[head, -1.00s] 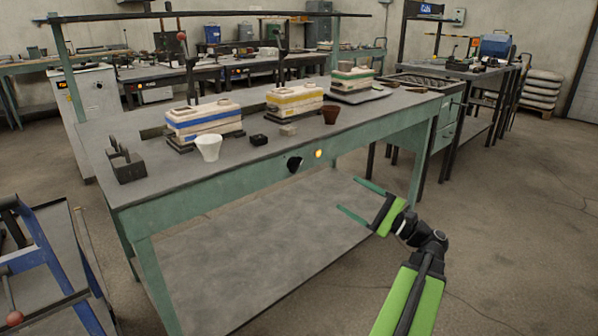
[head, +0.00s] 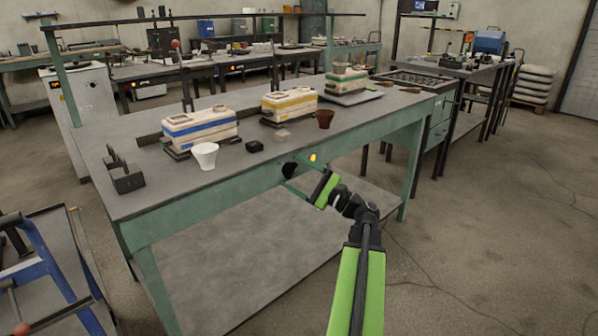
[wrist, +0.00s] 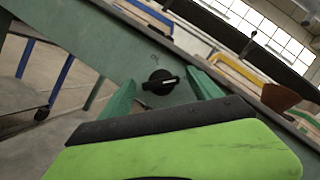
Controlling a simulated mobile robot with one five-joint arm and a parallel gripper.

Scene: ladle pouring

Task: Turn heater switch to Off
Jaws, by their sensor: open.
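The heater switch is a round black knob (head: 289,170) on the green front apron of the workbench, and an orange light (head: 313,157) glows to its right. In the wrist view the knob (wrist: 161,82) has a pale mark on its handle, which lies nearly level in that tilted picture. Small lettering above it is too blurred to read. My gripper (head: 294,178) is open, with its green fingers pointing at the knob. In the wrist view the fingers (wrist: 160,92) stand on either side of the knob. I cannot tell whether they touch it.
On the bench top (head: 230,177) stand a white cup (head: 204,155), a brown cup (head: 324,119), small blocks and banded moulds, one with a blue stripe (head: 200,130). A blue-framed cart (head: 45,270) stands at lower left.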

